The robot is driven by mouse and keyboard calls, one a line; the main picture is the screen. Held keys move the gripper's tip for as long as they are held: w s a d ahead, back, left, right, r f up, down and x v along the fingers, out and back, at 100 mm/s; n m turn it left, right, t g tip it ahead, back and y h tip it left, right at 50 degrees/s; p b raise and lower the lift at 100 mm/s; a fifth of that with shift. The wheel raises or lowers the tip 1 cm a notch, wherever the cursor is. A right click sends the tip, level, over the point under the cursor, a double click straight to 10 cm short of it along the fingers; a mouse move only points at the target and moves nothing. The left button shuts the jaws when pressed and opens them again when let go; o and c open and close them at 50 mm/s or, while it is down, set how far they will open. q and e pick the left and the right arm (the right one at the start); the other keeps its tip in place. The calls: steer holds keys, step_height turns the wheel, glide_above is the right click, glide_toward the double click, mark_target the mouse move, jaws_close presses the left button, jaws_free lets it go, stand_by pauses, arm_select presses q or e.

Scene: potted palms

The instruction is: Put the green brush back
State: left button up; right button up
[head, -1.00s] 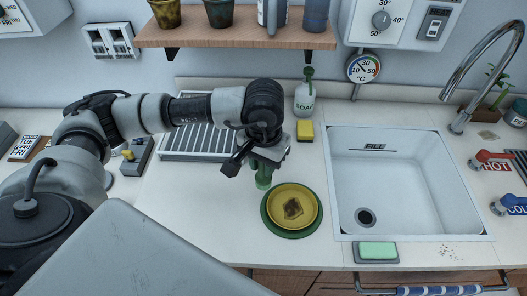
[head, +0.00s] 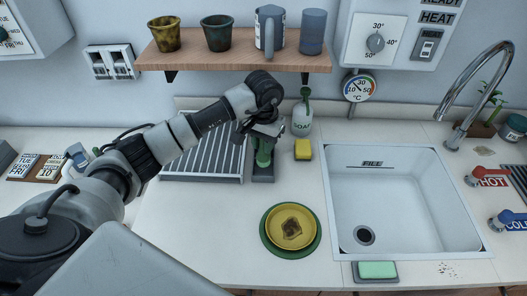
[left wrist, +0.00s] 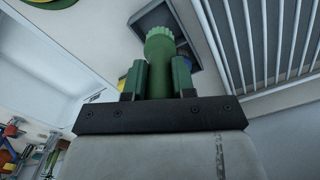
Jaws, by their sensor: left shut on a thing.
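The green brush (head: 263,154) is in my left gripper (head: 263,142), beside the drying rack. In the left wrist view the green brush (left wrist: 160,48) stands between the two fingers of my left gripper (left wrist: 159,78), which are shut on it. A small dark grey tray (head: 263,175) lies directly under the brush; part of the tray (left wrist: 151,22) also shows behind the brush in the left wrist view. I cannot tell whether the brush touches the tray. My right gripper is not in view.
The ribbed drying rack (head: 205,160) is just left of the tray. A soap bottle (head: 302,118) and yellow sponge (head: 303,150) stand to the right. A yellow plate on a green plate (head: 268,246) lies nearer. The sink (head: 400,152) is at right; a shelf (head: 235,57) hangs above.

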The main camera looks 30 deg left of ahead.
arm_select(q)
step_height(320, 180, down, 4)
steer(key=shift+r+p, duration=0.1)
steer(key=shift+p, duration=0.5)
steer(key=shift+f+b, duration=0.25)
steer(key=shift+b, duration=0.05)
steer(key=o, duration=0.9)
